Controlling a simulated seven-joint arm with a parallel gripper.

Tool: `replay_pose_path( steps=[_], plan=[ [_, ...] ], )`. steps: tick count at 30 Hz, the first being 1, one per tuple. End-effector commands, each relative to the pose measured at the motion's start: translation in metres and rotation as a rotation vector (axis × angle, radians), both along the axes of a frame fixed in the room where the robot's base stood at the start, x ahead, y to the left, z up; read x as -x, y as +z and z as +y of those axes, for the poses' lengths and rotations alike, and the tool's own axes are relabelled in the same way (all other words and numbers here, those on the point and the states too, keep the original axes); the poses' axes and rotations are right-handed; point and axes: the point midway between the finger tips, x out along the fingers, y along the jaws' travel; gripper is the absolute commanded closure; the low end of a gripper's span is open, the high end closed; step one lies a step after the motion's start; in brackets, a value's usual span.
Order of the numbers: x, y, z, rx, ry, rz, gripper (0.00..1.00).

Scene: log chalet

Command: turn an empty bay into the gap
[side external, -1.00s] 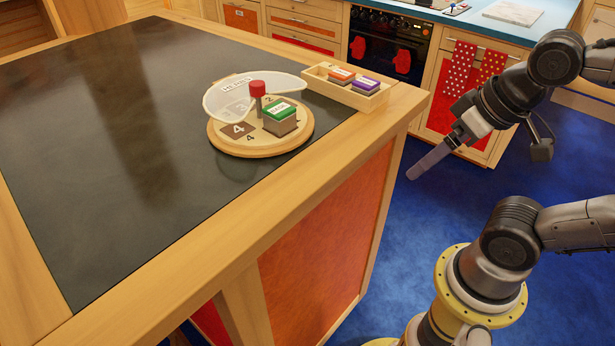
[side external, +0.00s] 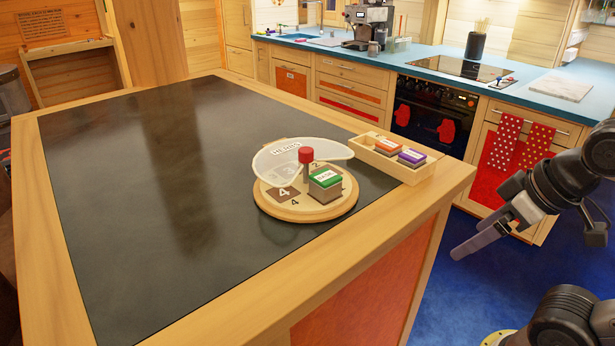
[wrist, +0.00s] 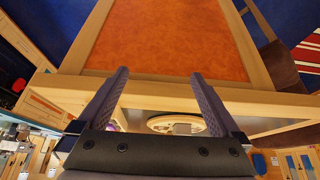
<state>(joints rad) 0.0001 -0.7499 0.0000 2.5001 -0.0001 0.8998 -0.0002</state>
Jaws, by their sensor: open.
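A round wooden turntable (side external: 300,212) stands on the island's dark top, with numbered brown bays and a red-topped centre knob (side external: 305,156). A translucent cover (side external: 268,163) labelled HERBS stretches over its back and left part. A green-topped box (side external: 325,180) stands upright at the front right, outside the cover. The bay marked 4 (side external: 284,192) shows bare at the front left. The bay marked 3 shows faintly through the cover. My gripper (side external: 458,252) is open and empty, off the island's right side and below its top. In the wrist view my gripper's fingers (wrist: 159,76) are spread; the turntable (wrist: 160,122) shows beyond the edge.
A wooden tray (side external: 411,176) behind and right of the turntable holds an orange-topped box (side external: 387,146) and a purple-topped box (side external: 411,157). The island's wooden edge (side external: 437,192) lies between my gripper and the turntable. The dark top (side external: 150,230) is clear to the left.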

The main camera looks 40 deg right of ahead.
Motion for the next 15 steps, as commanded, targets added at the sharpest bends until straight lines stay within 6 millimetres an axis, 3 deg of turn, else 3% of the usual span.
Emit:
replay_pose_path(
  steps=[9,15],
  plan=[
    [0.0,0.0,0.0,0.0,0.0,0.0,0.0],
    [0.0045,-0.0023,-0.0003,-0.028,-0.056,0.023,0.34]
  ],
)
